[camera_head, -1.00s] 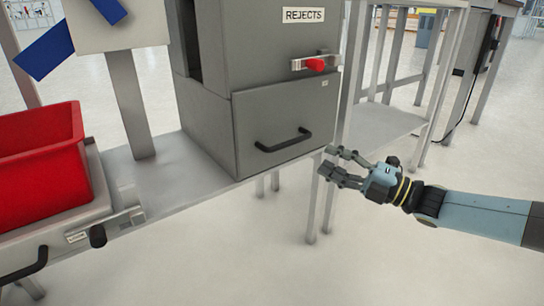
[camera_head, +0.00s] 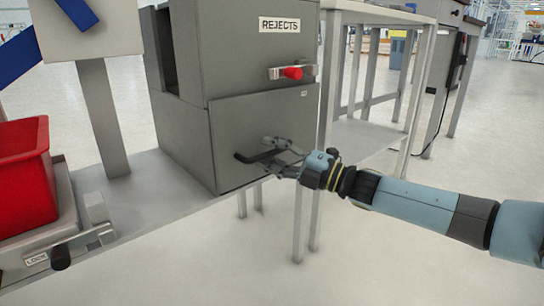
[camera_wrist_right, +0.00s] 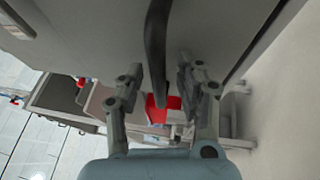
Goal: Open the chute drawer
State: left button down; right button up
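The grey chute cabinet marked REJECTS has a closed lower drawer (camera_head: 235,120) with a black bar handle (camera_head: 243,158). A latch with a red knob (camera_head: 292,73) sits on the panel above the drawer. My right gripper (camera_head: 272,152) is at the right part of the handle. In the right wrist view the handle (camera_wrist_right: 157,50) passes between the two spread fingers of the right gripper (camera_wrist_right: 158,88), with gaps on both sides. My left gripper is in neither current view.
A red bin (camera_head: 25,175) stands at the left on a grey unit with a label and a black knob (camera_head: 61,257). A metal table (camera_head: 365,135) stands to the right behind the cabinet. The floor in front is clear.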

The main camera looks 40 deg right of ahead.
jog(key=shift+c, duration=0.4)
grip_shut()
jog(key=shift+s, duration=0.1)
